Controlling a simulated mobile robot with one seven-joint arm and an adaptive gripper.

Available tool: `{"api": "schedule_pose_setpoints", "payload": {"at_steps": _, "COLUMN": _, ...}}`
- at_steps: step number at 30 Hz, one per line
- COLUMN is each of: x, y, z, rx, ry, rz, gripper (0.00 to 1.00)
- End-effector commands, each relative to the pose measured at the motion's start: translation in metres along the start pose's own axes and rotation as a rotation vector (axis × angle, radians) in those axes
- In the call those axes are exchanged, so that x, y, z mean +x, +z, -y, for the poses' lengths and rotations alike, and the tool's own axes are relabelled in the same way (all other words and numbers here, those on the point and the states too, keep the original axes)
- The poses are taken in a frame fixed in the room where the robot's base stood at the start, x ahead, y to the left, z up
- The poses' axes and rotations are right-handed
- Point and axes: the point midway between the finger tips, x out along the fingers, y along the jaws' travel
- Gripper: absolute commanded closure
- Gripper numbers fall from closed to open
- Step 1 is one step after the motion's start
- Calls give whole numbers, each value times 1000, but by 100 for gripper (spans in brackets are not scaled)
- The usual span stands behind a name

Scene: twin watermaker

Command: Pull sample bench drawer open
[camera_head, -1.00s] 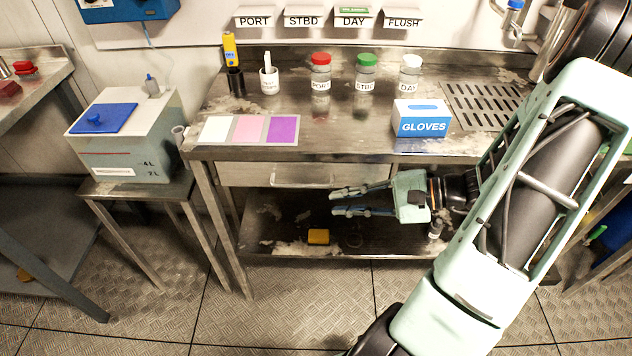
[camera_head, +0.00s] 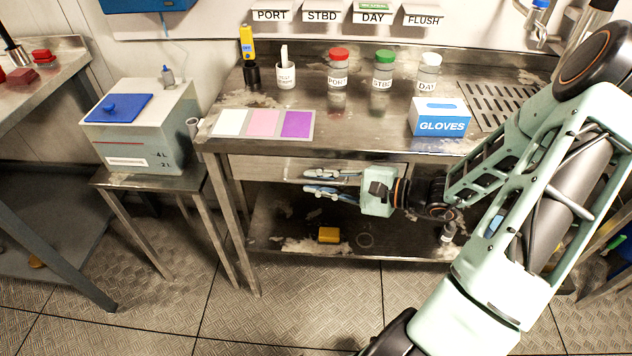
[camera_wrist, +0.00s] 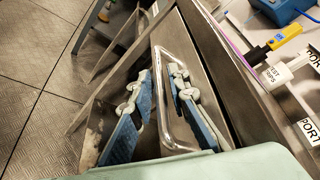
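The sample bench (camera_head: 350,149) has a metal drawer (camera_head: 258,169) under its top, and its front looks flush with the bench. The drawer's bar handle shows in the wrist view (camera_wrist: 162,122) as a metal loop on the drawer front (camera_wrist: 207,75). My gripper (camera_head: 306,181) is at the drawer front, pointing left. In the wrist view my gripper (camera_wrist: 160,74) has its fingers apart, one on each side of the handle bar. I see no clear grip on the bar. In the head view my fingers and wrist hide most of the handle.
On the bench top stand capped jars (camera_head: 383,72), a gloves box (camera_head: 439,119) and a colour card (camera_head: 263,124). The lower shelf holds a yellow block (camera_head: 329,235). A small table with a grey tank (camera_head: 140,140) stands left. The floor before the bench is clear.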

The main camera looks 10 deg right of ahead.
Motion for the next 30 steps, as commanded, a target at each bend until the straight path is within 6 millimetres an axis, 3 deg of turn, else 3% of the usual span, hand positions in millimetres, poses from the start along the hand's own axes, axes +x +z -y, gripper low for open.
{"api": "schedule_pose_setpoints", "payload": {"at_steps": 9, "x": 3, "y": 0, "z": 0, "rx": 0, "ry": 0, "rz": 0, "gripper": 84}}
{"api": "schedule_pose_setpoints", "payload": {"at_steps": 14, "x": 3, "y": 0, "z": 0, "rx": 0, "ry": 0, "rz": 0, "gripper": 100}}
{"api": "schedule_pose_setpoints", "payload": {"at_steps": 30, "x": 3, "y": 0, "z": 0, "rx": 0, "ry": 0, "rz": 0, "gripper": 100}}
